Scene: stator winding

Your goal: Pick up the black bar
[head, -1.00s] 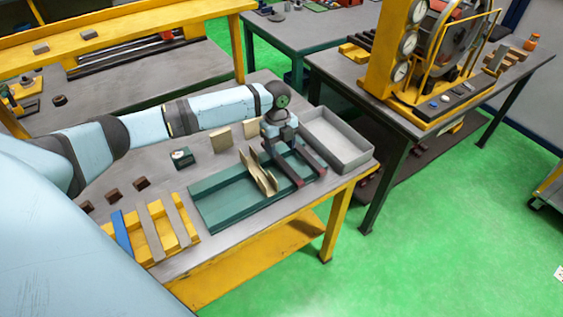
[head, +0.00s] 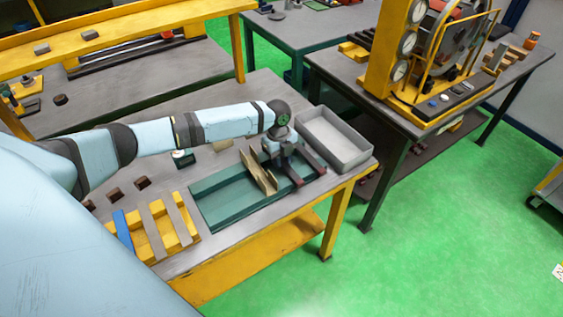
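I cannot make out for sure which piece is the black bar. A yellow rack (head: 188,237) at the front left of the near table holds a blue bar (head: 122,232) and two grey bars (head: 153,232). My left gripper (head: 310,177) is over the right end of a green tray (head: 222,210). Its two dark fingers are spread apart, with no bar visible between them. A tan angled channel piece (head: 258,172) stands in the tray, left of the fingers. My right gripper is not in view.
An empty grey bin (head: 352,162) stands just right of my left gripper. Small brown blocks (head: 142,182) and a small dark green box (head: 183,158) lie behind the rack. My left arm crosses above the table's back part.

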